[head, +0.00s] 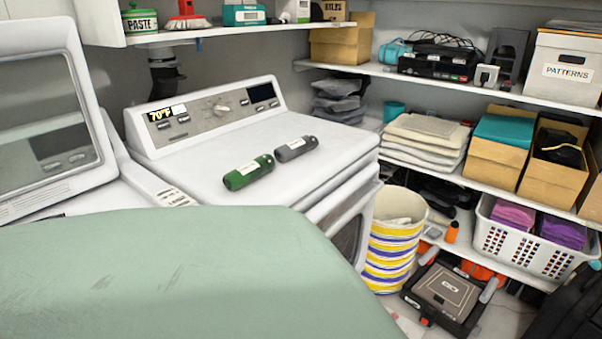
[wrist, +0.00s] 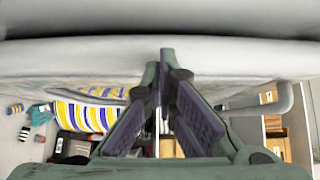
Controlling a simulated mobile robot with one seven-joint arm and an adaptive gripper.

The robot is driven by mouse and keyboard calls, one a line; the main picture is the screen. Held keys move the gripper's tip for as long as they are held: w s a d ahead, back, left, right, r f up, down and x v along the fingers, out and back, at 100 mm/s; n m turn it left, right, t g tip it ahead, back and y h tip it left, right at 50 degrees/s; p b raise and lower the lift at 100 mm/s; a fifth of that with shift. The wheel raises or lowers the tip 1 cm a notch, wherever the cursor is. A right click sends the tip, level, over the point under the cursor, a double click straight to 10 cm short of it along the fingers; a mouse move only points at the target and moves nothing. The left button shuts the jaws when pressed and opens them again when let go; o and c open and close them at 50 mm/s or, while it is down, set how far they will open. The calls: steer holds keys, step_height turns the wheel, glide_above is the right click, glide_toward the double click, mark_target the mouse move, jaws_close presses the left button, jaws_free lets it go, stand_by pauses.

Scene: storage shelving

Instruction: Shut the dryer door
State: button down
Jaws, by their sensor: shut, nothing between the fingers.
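The white dryer (head: 225,165) stands in the middle of the head view, its control panel at the back. Its door (head: 350,235), with a dark window, shows in part on the front side. A large green surface of my arm covers the lower part, and I cannot tell how far the door stands open. My gripper (wrist: 164,62) is shut and empty in the wrist view, its purple-padded fingers meeting at the tips. The tips overlap a broad white curved surface (wrist: 70,57) across the top of that view; I cannot tell whether they touch it.
A green bottle (head: 248,172) and a grey bottle (head: 296,149) lie on the dryer top. Loaded shelves line the right wall. A washer with raised glass lid (head: 45,115) stands left.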

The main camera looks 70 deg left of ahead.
steer(key=shift+s+a+r, duration=0.4)
steer(key=shift+s, duration=0.2)
steer(key=shift+s+r, duration=0.1)
steer(key=shift+s, duration=0.15)
steer(key=w+f+v, duration=0.1)
steer(key=v, duration=1.1)
steer(key=shift+d, duration=0.35)
steer(key=shift+w+r, duration=0.1)
steer(key=shift+w, duration=0.05)
